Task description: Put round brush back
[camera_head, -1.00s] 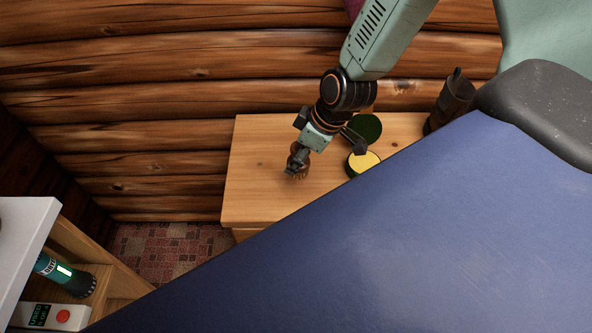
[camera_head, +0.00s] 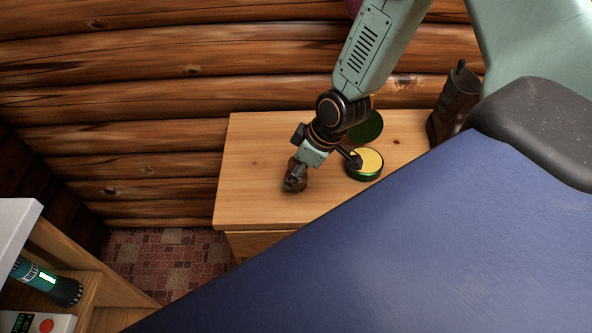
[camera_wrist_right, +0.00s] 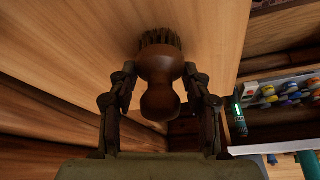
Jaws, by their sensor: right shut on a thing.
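The round brush, with a brown wooden knob body and short dark bristles, shows small at my right gripper (camera_head: 294,181) in the head view. In the right wrist view the brush (camera_wrist_right: 161,82) sits between the two fingers, which are shut on its body. Its bristles point away from the palm, toward the wooden top of a small cabinet (camera_head: 250,180). I cannot tell whether the bristles touch that top. My left gripper is not in view.
An open round tin with yellow contents (camera_head: 368,162) and a dark green lid (camera_head: 367,127) lie right of the brush. A dark boot (camera_head: 455,105) stands at the right. A blue surface (camera_head: 430,230) fills the lower right. A shelf with a teal flashlight (camera_head: 40,277) stands lower left.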

